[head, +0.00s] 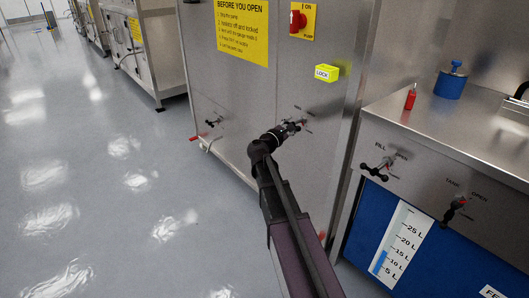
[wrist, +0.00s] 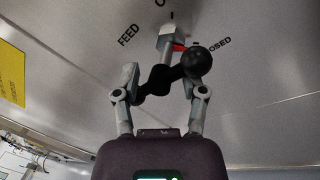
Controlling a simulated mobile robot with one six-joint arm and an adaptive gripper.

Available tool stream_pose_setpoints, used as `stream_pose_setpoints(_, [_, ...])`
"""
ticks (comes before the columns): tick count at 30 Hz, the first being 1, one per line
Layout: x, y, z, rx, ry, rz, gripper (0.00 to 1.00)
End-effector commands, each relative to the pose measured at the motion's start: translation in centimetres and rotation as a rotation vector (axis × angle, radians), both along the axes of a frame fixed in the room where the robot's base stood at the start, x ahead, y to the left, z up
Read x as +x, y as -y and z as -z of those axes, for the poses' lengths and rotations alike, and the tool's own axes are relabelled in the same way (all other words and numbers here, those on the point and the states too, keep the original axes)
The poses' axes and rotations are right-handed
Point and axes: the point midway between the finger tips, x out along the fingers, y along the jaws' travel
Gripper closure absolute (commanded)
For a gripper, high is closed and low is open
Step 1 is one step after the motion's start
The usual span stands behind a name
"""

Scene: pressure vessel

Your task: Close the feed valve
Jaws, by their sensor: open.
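The feed valve shows in the wrist view as a black handle (wrist: 160,80) with a round knob at its right end, on a grey stem (wrist: 172,40) in the steel panel. A red pointer beside the stem extends right, toward the "CLOSED" lettering. "FEED" is printed at left; the label above is cut off. My gripper (wrist: 166,75) is open, with one finger on each side of the handle; whether either finger touches it I cannot tell. In the head view my gripper (head: 284,132) is at the panel valve below the yellow lock and hides most of it.
The cabinet carries a yellow sign (head: 241,30), a red switch (head: 297,20) and a yellow lock box (head: 326,73). Another valve (head: 213,123) is at its lower left. The right bench has fill (head: 377,168) and tank (head: 455,207) valves. The floor (head: 100,190) at left is clear.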

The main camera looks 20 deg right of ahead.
Motion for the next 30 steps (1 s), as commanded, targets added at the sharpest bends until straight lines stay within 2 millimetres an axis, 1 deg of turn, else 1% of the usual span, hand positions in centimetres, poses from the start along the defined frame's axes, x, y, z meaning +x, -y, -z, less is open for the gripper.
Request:
stream_pose_setpoints(27, [0.1, 0.0, -0.2, -0.183, -0.497, 0.0, 0.46])
stream_pose_setpoints(28, [-0.1, -0.2, -0.1, -0.186, -0.507, -0.001, 0.46])
stream_pose_setpoints(30, [-0.8, -1.3, -0.1, -0.185, -0.502, -0.003, 0.46])
